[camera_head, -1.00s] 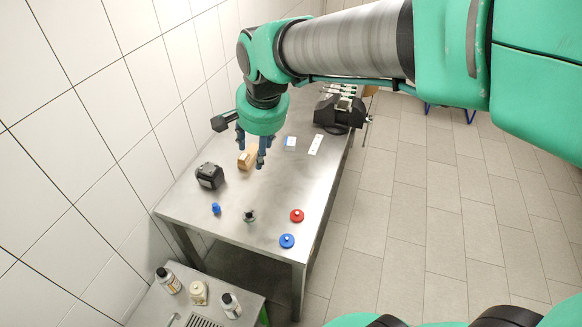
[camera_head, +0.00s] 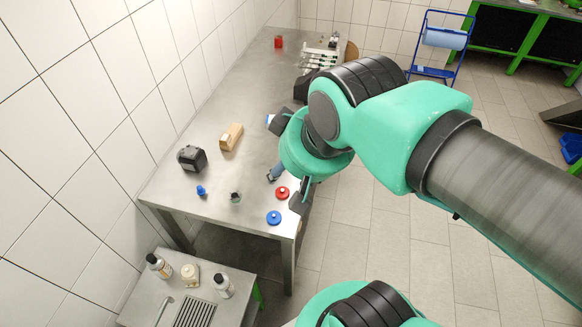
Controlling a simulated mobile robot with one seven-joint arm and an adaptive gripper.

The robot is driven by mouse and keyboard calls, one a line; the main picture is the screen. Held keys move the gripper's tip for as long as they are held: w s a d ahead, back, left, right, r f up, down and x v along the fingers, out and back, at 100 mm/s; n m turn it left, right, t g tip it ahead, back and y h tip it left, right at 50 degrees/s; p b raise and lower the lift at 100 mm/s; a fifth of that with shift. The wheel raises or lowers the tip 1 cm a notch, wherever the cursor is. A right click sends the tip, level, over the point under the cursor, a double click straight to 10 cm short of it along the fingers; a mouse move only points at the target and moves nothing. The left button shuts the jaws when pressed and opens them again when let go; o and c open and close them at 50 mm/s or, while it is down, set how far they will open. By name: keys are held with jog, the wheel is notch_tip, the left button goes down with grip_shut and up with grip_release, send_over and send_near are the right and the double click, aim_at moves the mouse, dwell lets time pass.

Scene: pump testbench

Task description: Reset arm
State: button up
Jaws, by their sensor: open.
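My green and black arm reaches in from the right in the head view. My gripper (camera_head: 287,191) hangs over the right edge of the steel table (camera_head: 215,203), near a red disc (camera_head: 282,193). Its fingers are spread apart with nothing seen between them. Part of the gripper is hidden behind my wrist.
Bottles (camera_head: 223,286) stand on a lower bench. Open floor lies to the right.

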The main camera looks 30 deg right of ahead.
jog(key=shift+f, duration=0.15)
notch_tip(320, 180, down, 16)
jog(key=b, duration=1.5)
jog(key=shift+r+b, duration=0.2)
jog(key=shift+b, duration=0.2)
